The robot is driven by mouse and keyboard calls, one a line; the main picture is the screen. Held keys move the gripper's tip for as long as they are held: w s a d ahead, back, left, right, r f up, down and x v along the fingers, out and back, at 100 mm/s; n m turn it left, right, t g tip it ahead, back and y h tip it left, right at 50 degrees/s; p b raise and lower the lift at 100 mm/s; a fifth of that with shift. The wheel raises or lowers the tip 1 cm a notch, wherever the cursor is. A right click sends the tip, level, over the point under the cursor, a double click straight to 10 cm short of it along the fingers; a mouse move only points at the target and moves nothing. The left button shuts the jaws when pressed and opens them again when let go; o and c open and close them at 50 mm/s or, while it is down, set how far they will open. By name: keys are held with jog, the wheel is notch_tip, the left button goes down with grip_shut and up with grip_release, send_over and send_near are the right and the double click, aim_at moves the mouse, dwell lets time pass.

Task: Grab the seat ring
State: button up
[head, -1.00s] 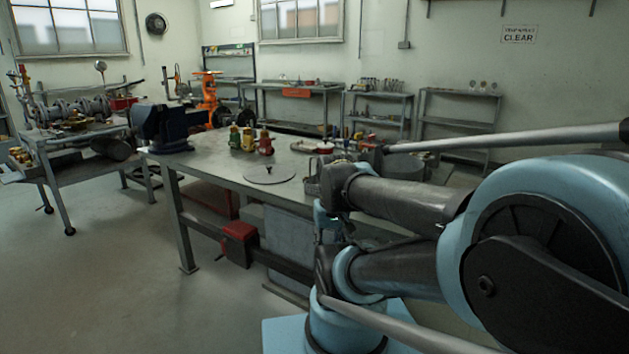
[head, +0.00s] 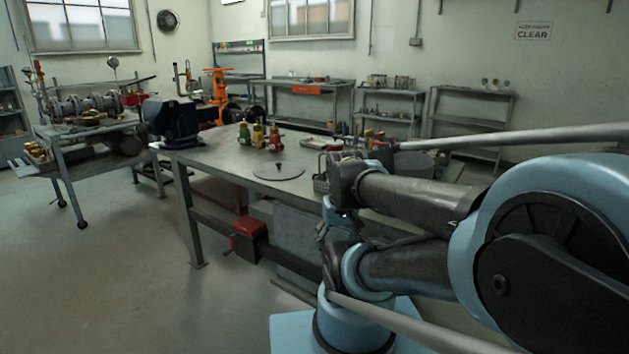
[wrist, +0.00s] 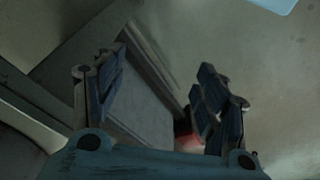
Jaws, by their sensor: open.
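I cannot make out the seat ring for certain in either view. In the wrist view my gripper (wrist: 160,88) is open, its two dark jointed fingers spread wide with nothing held between them. Beyond the fingers are a flat grey panel and bare floor. In the head view my arm reaches in from the right in front of the workbench (head: 225,165), and the fingers cannot be made out there. A cart (head: 72,140) at the left carries a flanged valve assembly (head: 85,105) and small brass-coloured parts (head: 88,120).
On the bench are a dark vise (head: 172,120), red, yellow and green small items (head: 258,136) and a flat round disc (head: 278,173). A red box (head: 248,238) hangs below its front edge. Open floor (head: 110,270) lies at the left front. Shelves stand along the back wall.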

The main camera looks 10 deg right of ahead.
jog(key=c, duration=0.3)
notch_tip(320, 180, up, 2)
jog(key=shift+r+m, duration=0.15)
jog(key=shift+m, duration=0.35)
jog(key=shift+c, duration=0.3)
jog(key=w+r+m+g, duration=0.1)
jog(key=w+r+m, duration=0.85)
jog(key=w, duration=0.35)
jog(key=w+r+m+g, duration=0.1)
jog(key=w+r+m, duration=0.9)
jog(key=w, duration=0.4)
jog(key=w+r+m, duration=0.3)
jog(key=w+m, duration=0.3)
jog(key=w, duration=0.3)
jog(key=f, duration=1.1)
jog(key=shift+w+d, duration=0.1)
jog(key=shift+d, duration=0.3)
jog(key=shift+a+f, duration=0.15)
jog(key=shift+f, duration=3.15)
